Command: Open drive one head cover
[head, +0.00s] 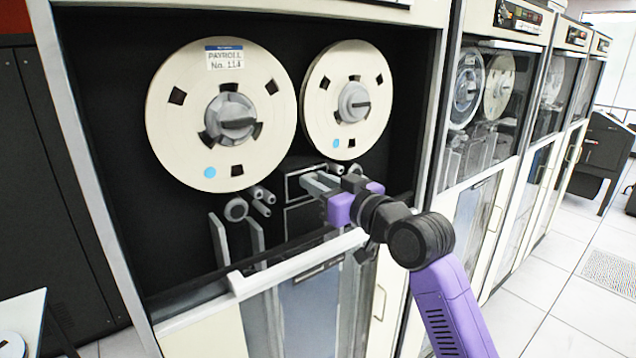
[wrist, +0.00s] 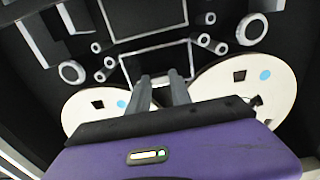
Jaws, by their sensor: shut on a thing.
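The head cover of drive one is a small dark panel with a pale rectangular frame (head: 292,188), below and between the two tape reels. It also shows in the wrist view (wrist: 187,62), where the scene appears upside down. My gripper (head: 312,182) reaches it from the right, with its fingertips at the cover. In the wrist view my two grey fingers (wrist: 160,88) meet the edge of the frame nearest the reels, with a narrow gap between them. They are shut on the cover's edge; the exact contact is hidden. The cover looks flat against the drive's face.
The left reel (head: 180,140), labelled PAYROLL No. 114, and the right reel (head: 318,115) are just above. Rollers (head: 262,209) flank the cover. A white ledge (head: 295,265) crosses below my gripper. More drives (head: 480,150) stand right; open floor (head: 560,310) lies at lower right.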

